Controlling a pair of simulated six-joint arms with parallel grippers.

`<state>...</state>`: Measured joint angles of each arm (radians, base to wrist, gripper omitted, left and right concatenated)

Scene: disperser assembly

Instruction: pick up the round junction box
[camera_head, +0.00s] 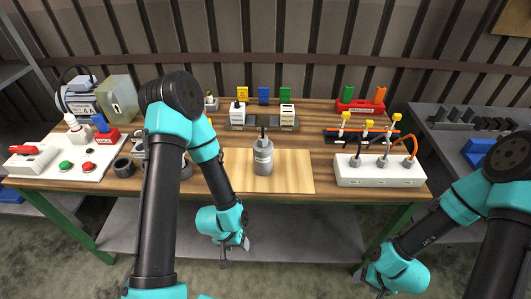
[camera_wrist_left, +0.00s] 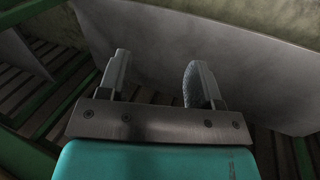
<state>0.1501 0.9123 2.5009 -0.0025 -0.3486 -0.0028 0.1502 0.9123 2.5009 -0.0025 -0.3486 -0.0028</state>
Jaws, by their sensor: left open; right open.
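A round dark grey piece (camera_head: 123,167) stands on the table's left part, beside the white switch panel; it may be the round junction box, but it is too small to be sure. Another dark round piece (camera_head: 186,170) shows partly behind my left arm, which hides some of that area. My left gripper (camera_head: 234,254) hangs in front of the table, below its top and apart from these pieces. In the left wrist view its two fingers (camera_wrist_left: 160,80) are apart with nothing between them. My right gripper (camera_head: 377,288) is low at the front right, small in view, open and away from the table.
A grey bottle (camera_head: 263,158) stands on a light wooden board (camera_head: 293,180) mid-table. A white power strip (camera_head: 380,171) with plugs is at the right. The switch panel (camera_head: 68,155) is at the left. The green table frame (camera_head: 70,231) and grey lower shelf (camera_head: 310,238) are near my left gripper.

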